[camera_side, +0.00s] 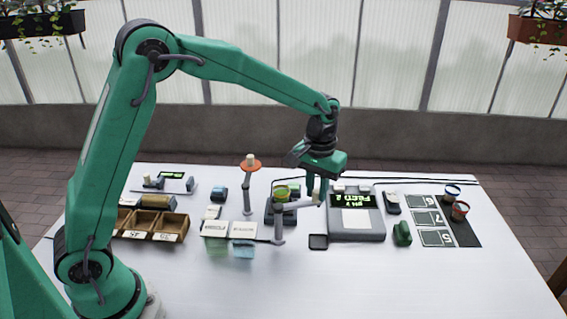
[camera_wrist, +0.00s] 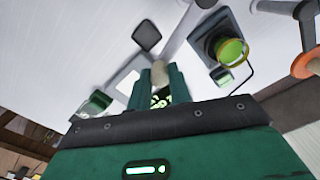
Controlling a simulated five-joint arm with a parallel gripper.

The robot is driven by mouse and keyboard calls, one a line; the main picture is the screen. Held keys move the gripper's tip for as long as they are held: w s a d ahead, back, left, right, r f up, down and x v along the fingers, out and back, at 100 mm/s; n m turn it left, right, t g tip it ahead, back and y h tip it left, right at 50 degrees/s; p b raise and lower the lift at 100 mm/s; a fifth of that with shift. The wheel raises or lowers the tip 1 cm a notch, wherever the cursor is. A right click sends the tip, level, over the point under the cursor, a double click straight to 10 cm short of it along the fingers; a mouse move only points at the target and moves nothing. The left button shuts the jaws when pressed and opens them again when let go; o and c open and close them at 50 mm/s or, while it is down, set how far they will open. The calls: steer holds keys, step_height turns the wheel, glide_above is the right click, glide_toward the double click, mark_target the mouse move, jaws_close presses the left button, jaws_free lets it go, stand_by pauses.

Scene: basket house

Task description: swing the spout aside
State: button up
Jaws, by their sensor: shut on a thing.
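The spout (camera_side: 297,205) is a grey arm running sideways from the top of a grey post (camera_side: 279,232) on the table. Its free end is at the right, under my gripper (camera_side: 317,188). My gripper is shut on a pale tan knob at that end; the knob shows between the fingertips (camera_wrist: 160,88) in the wrist view (camera_wrist: 159,71). The spout arm (camera_wrist: 176,35) runs up from there in that view. A green-topped cup (camera_side: 282,192) sits on a dark stand behind the spout, left of my gripper; it also shows in the wrist view (camera_wrist: 231,52).
A grey display box (camera_side: 357,228) stands just right of my gripper. An orange disc (camera_side: 250,163) on a post stands to the left. Wooden bins (camera_side: 160,227) are farther left. Numbered cards (camera_side: 432,219) and two cups (camera_side: 459,210) lie right. The front of the table is clear.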

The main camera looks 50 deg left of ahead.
steer(key=shift+s+d, duration=0.8)
steer(key=shift+d, duration=0.3)
steer(key=o, duration=1.6)
steer(key=shift+c, duration=0.2)
steer(key=shift+r, duration=0.15)
step_height(320, 180, up, 7)
